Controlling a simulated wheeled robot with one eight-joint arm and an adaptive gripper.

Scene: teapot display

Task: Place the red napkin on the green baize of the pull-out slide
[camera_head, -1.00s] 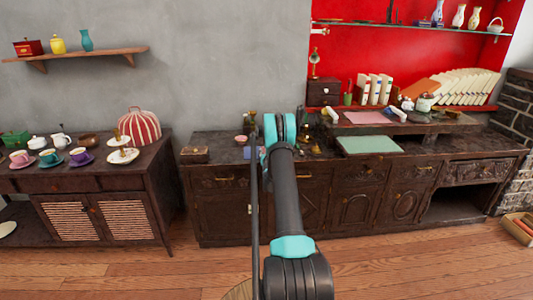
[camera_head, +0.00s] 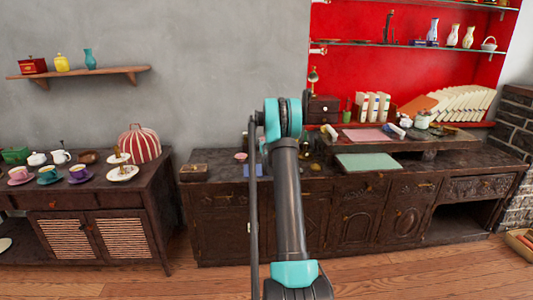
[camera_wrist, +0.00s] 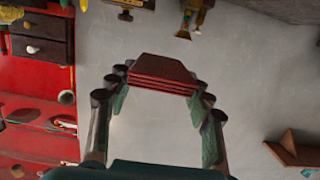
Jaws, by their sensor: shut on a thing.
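In the wrist view the red napkin (camera_wrist: 161,76), a folded stack of layers, is held between the fingertips of my gripper (camera_wrist: 160,84). My gripper is shut on it, with a finger on each side, and a grey wall fills the space behind. In the head view the green baize (camera_head: 367,162) of the pull-out slide lies flat and bare on the right half of the long dark cabinet. My arm stands upright left of the baize and hides my gripper and the napkin in that view.
The long dark cabinet (camera_head: 340,205) carries books (camera_head: 374,106), a pink sheet (camera_head: 366,135) and small jars behind the baize. Small items stand near my arm. A sideboard (camera_head: 95,200) with cups and a striped cosy (camera_head: 139,142) is at left. Glass shelves hang above right.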

